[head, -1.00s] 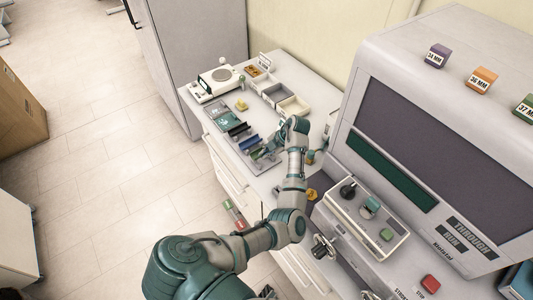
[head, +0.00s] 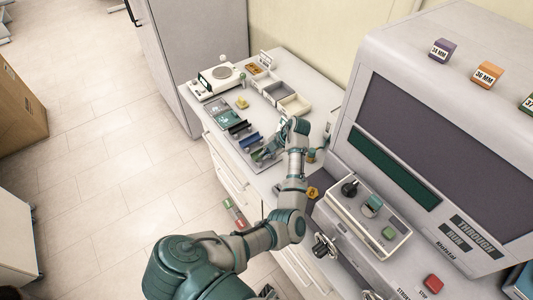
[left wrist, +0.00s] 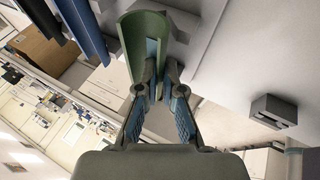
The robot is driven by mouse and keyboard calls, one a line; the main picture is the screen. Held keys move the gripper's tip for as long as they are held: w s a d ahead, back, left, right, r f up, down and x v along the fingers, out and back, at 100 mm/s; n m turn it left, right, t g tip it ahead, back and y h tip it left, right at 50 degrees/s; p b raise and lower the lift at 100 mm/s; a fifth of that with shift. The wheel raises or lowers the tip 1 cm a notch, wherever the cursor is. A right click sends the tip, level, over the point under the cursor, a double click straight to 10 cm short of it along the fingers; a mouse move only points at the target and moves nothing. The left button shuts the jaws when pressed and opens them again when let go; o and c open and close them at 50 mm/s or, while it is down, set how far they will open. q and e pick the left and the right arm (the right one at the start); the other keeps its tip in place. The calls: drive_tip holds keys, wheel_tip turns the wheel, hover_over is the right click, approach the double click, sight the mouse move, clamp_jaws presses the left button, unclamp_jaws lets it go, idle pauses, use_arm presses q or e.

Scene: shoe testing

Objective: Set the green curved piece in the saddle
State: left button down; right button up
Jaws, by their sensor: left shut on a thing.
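My left gripper (head: 266,154) reaches over the white counter, at the near end of a row of curved pieces. In the left wrist view its fingers (left wrist: 160,92) are shut on the near end of the green curved piece (left wrist: 133,45), an open trough shape. In the head view the green piece is small and partly hidden by the gripper. I cannot tell whether it still touches its rest. A small grey block with a dark recess (left wrist: 273,111) stands to the right in the left wrist view; I cannot tell whether it is the saddle. My right gripper is not in view.
A blue curved piece (head: 249,140) and a dark one (head: 238,128) lie beside the gripper.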

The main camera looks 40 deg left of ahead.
use_arm(q)
drive_tip(key=shift+f+b, duration=0.4)
drive_tip(key=shift+f, duration=0.25)
drive_tip(key=c, duration=1.2)
unclamp_jaws()
drive_tip(key=shift+c, duration=0.2)
wheel_tip(320, 180, up, 10)
drive_tip(key=shift+f, duration=0.1)
